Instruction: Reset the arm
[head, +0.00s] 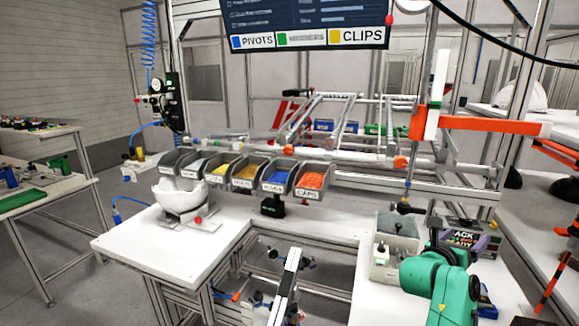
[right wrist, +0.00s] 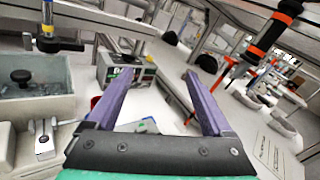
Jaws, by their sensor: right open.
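My right gripper (right wrist: 157,60) is open and empty in the right wrist view, its two purple fingers spread wide. In the head view my green right arm stands over the white bench (head: 345,308) at the lower right, and the fingers are hard to make out there. In the right wrist view the gripper faces a dark printed box (right wrist: 127,73) standing on the bench beyond it. A grey bin (right wrist: 50,108) with a black knob is to its left. My left gripper is not in view.
A white helmet shell (head: 180,196) rests on a stand at the left of the white worktop (head: 150,250). Labelled part bins (head: 245,177) line its back. An orange bar (head: 490,125) on the frame crosses above the right side. The worktop's front is clear.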

